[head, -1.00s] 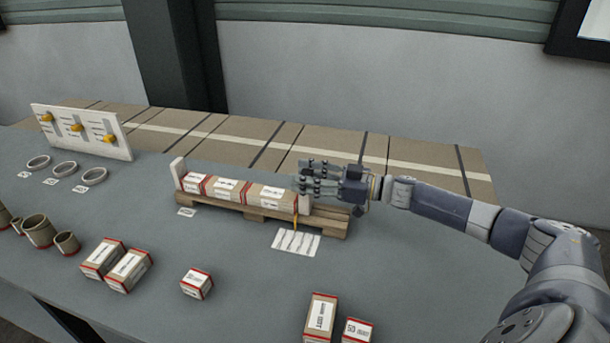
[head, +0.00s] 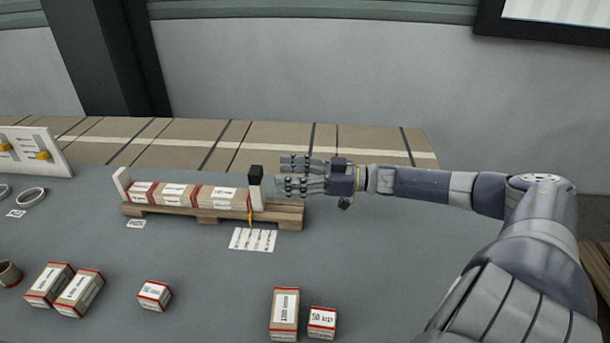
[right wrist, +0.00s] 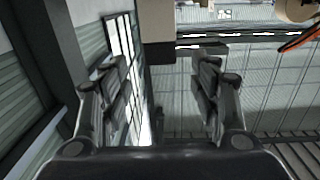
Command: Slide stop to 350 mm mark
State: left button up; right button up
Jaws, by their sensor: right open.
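The stop is a pale upright block (head: 257,196) with a black knob (head: 256,172) on top, at the right end of the box row on a wooden pallet-like base (head: 285,216). A thin yellow pointer (head: 250,217) hangs at its front above a white marked card (head: 253,240); the marks are too small to read. My right gripper (head: 283,176) is open, its fingers pointing left just right of the knob; contact cannot be told. In the right wrist view, its fingers (right wrist: 160,80) are apart with nothing clearly held. My left gripper is not in view.
Three red-edged boxes (head: 173,195) sit between a pale end block (head: 122,182) and the stop. Several loose boxes (head: 154,296) stand along the front. A white panel with yellow knobs (head: 60,155) stands far left. The table (head: 380,260) is clear right of the base.

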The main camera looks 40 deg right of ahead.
jog(key=shift+v, duration=2)
